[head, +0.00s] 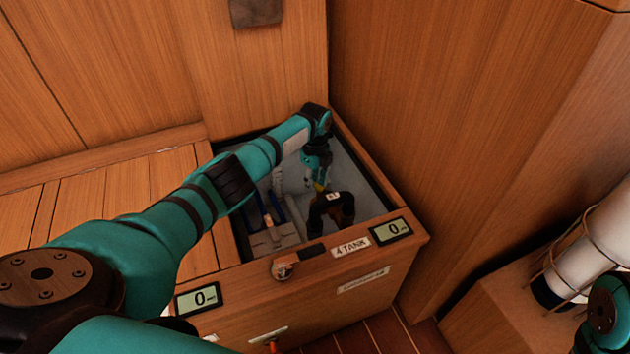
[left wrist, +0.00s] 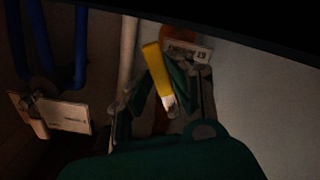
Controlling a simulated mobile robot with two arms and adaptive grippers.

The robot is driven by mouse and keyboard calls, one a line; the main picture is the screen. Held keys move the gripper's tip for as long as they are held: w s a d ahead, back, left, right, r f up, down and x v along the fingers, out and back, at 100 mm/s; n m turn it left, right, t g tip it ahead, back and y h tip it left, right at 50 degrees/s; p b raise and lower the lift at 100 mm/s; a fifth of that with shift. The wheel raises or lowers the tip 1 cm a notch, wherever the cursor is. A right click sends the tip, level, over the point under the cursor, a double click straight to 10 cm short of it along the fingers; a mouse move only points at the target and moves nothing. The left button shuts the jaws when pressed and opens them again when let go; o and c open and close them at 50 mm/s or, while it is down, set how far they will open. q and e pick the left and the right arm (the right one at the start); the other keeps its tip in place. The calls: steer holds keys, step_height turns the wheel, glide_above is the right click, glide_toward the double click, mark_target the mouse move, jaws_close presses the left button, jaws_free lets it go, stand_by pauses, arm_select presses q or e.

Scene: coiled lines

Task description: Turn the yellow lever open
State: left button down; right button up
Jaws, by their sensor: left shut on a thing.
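The yellow lever (left wrist: 156,66) shows in the left wrist view, standing lengthwise between the fingers of my left gripper (left wrist: 165,98). The fingers are shut on it. In the head view my left arm reaches down into an open wooden box, and my left gripper (head: 319,180) is inside it beside a black curved pipe (head: 333,205). My right gripper is not in view.
The box's front panel (head: 340,287) carries a "4 TANK" label (head: 351,247) and two displays reading 0. Blue pipes (left wrist: 62,40) and a white tag (left wrist: 60,112) are close to the gripper. Wooden walls enclose the back and right.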

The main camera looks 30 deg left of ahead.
mark_target(316, 185)
arm_select(q)
steer(key=shift+d, duration=0.15)
steer(key=c, duration=1.2)
jaws_free()
steer(key=shift+r, duration=3.75)
